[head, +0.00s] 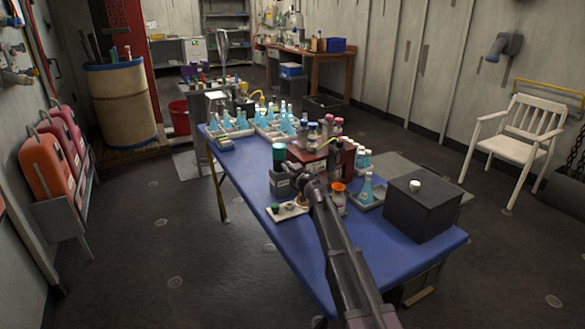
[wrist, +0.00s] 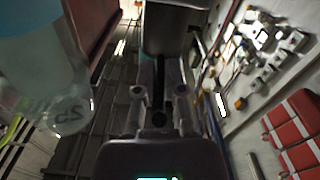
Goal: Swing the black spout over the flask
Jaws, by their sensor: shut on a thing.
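My gripper (head: 304,181) is at the middle of the blue table, in front of the red-brown rack. In the wrist view my gripper (wrist: 160,100) is shut on a narrow dark piece, the black spout (wrist: 158,72), mostly hidden between the fingers. A conical flask of blue liquid (head: 367,190) stands upright on a grey tray, right of my gripper. Whether the spout is over the flask cannot be told.
A black box (head: 424,212) with a white knob stands right of the flask. A bottle with an orange funnel (head: 338,196) is close beside my arm. The red-brown rack (head: 338,160) holds several bottles. The blue table (head: 330,255) is bare at its front left.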

